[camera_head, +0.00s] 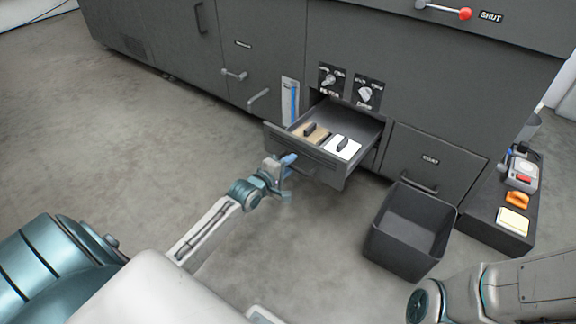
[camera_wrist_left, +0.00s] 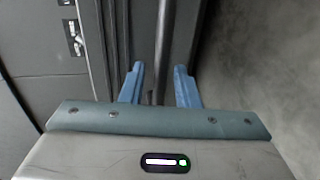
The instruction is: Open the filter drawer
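The filter drawer (camera_head: 345,176) is a grey drawer pulled out of the dark cabinet under the FILTER label, its inside visible from above. A tan filter (camera_head: 318,138) and a white filter (camera_head: 342,148), each with a dark grip, lie inside. My left gripper (camera_head: 284,162) is at the drawer's front. In the left wrist view, its two blue fingers (camera_wrist_left: 160,80) stand apart on either side of the dark handle bar (camera_wrist_left: 161,45), with gaps showing beside the bar. My right arm shows at the lower right of the head view, but its gripper is out of view.
An empty dark bin (camera_head: 408,230) stands on the floor right of the drawer. A low dark stand (camera_head: 487,219) at the right holds an orange item (camera_head: 517,199), a pale yellow pad (camera_head: 513,221) and a red-topped device (camera_head: 522,175). The floor at left is clear.

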